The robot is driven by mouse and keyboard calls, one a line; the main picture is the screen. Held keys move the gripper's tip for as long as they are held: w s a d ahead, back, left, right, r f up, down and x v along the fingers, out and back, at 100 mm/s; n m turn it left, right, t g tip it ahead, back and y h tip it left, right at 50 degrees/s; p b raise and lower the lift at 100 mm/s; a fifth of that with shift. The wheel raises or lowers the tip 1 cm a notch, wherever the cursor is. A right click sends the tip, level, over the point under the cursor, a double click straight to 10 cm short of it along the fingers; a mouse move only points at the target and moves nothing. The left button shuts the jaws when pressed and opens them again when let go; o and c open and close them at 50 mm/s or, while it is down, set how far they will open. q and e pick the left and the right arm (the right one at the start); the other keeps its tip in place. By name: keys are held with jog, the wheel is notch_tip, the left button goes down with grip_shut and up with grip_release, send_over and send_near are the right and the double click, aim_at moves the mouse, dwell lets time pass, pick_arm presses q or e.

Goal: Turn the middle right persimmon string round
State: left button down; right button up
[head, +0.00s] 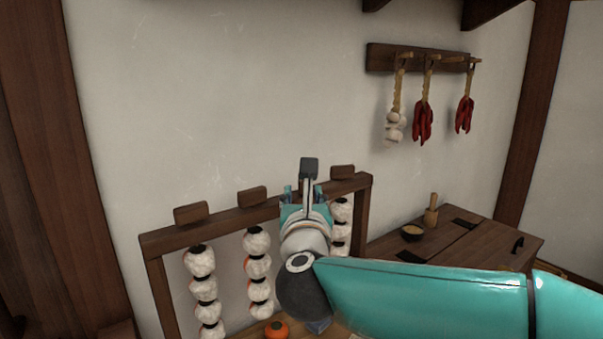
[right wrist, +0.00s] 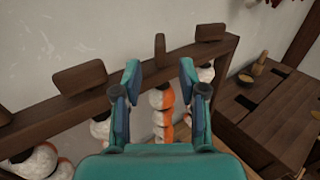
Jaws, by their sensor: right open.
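The middle right persimmon string (right wrist: 160,99) hangs from the rack's rail in the right wrist view. It shows white on its left side and orange on its right. The wooden block (right wrist: 160,47) above it stands edge-on, unlike the neighbouring blocks, which show their broad faces. My right gripper (right wrist: 160,85) is open, its two fingers on either side of the string in the picture; I see no contact. In the head view my right gripper (head: 303,193) hides this string. My left gripper is not in view.
The rack (head: 225,220) also holds white-faced strings at the far left (head: 202,290), middle left (head: 258,268) and far right (head: 341,213). A loose orange persimmon (head: 276,329) lies below. A chest (head: 480,245) with a bowl (head: 412,233) stands right. Garlic and chillies hang on the wall.

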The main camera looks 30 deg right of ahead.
aim_at(302, 184)
jog(key=p+x, duration=0.2)
jog(key=x, duration=0.6)
grip_shut()
